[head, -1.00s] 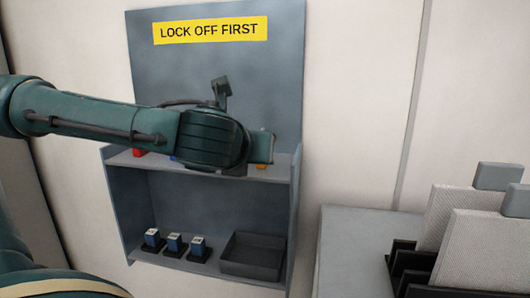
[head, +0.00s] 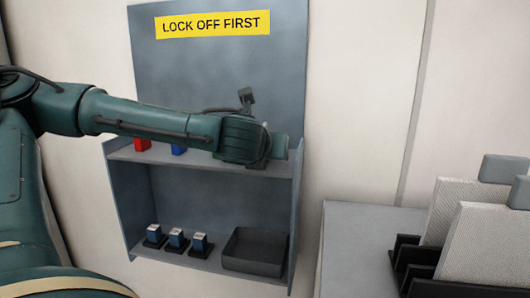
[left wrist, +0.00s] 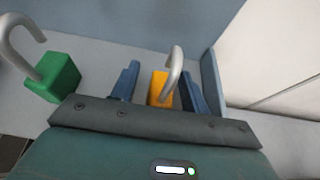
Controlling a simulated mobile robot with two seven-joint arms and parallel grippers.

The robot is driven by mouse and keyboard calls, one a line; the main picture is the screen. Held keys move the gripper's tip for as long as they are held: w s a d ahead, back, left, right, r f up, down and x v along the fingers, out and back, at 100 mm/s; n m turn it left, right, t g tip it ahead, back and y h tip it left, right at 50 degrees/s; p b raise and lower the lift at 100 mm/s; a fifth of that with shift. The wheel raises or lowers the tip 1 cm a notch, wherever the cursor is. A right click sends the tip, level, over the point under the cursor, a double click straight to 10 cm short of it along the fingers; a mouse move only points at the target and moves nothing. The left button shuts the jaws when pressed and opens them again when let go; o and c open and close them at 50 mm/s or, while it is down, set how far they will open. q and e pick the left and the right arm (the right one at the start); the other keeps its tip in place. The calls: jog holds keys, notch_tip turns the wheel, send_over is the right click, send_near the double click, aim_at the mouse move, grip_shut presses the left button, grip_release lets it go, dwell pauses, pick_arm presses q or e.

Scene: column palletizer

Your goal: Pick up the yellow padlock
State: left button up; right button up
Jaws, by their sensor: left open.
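The yellow padlock (left wrist: 158,88) stands on the upper shelf with its grey shackle up, seen in the left wrist view. My left gripper (left wrist: 160,72) is open, its two blue fingers on either side of the padlock with gaps showing. In the head view my left gripper (head: 280,147) is over the right end of the upper shelf (head: 215,167), and the yellow padlock is hidden behind it. My right gripper is in neither view.
A green padlock (left wrist: 55,78) stands left of the fingers. A red padlock (head: 142,144) and a blue one (head: 178,150) are farther left. The shelf's side wall (left wrist: 211,85) is close on the right. Below are small blue-and-white items (head: 176,238) and a grey bin (head: 255,250).

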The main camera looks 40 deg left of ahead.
pick_arm(q)
jog(key=shift+c, duration=0.3)
grip_shut()
jog(key=shift+r, duration=0.1)
